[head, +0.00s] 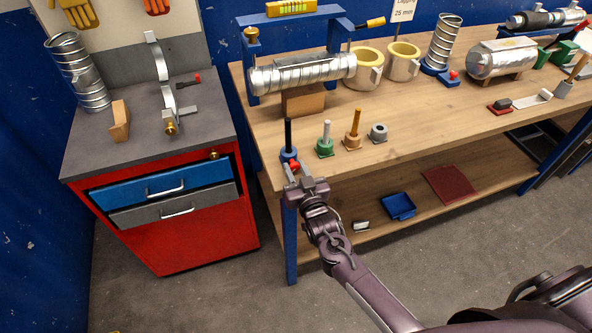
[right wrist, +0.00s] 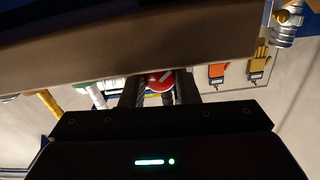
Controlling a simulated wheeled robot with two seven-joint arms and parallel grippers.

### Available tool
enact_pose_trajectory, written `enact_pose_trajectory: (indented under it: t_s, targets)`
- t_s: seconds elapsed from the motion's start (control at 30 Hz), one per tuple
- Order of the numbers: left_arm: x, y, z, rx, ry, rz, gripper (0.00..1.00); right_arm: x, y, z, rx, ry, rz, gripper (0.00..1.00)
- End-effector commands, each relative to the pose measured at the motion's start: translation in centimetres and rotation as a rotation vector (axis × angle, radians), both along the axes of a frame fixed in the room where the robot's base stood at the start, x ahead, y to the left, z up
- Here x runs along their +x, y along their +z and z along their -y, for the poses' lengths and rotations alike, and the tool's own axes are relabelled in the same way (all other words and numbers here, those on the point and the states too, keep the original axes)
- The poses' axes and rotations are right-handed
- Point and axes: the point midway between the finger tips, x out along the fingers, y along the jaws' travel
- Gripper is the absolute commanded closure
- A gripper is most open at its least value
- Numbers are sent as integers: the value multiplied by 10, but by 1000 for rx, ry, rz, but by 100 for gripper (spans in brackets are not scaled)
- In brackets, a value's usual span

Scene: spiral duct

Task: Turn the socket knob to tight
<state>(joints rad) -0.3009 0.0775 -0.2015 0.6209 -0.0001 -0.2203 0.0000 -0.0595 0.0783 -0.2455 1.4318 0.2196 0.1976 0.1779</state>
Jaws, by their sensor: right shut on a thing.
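A blue socket (head: 288,156) stands at the front left corner of the workbench with a black post (head: 288,133) upright in it. Its red knob (head: 295,165) faces the front edge. My right gripper (head: 298,175) reaches up from below, at the bench edge, and is shut on this knob. In the right wrist view the knob (right wrist: 160,79) shows as a red disc with a pale mark between the two fingers. The fingers hide part of it. I cannot read whether it is loose or tight. My left gripper is not in view.
A green socket (head: 325,149), an orange socket (head: 352,143) and a grey socket (head: 378,132) stand in a row to the right. A duct (head: 300,74) lies on the blue stand behind. A red cabinet (head: 170,230) is at left. The bench's lower shelf (head: 370,215) lies below.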

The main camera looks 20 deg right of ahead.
Motion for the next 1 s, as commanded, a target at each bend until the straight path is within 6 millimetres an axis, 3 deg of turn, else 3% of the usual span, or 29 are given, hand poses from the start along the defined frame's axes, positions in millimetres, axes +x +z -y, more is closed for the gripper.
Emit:
enact_pose_trajectory:
  t_s: [0.5,1.0]
  targets:
    - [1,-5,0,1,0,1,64,0,0,0,315,-1,-10,95]
    - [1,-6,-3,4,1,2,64,0,0,0,378,0,-12,95]
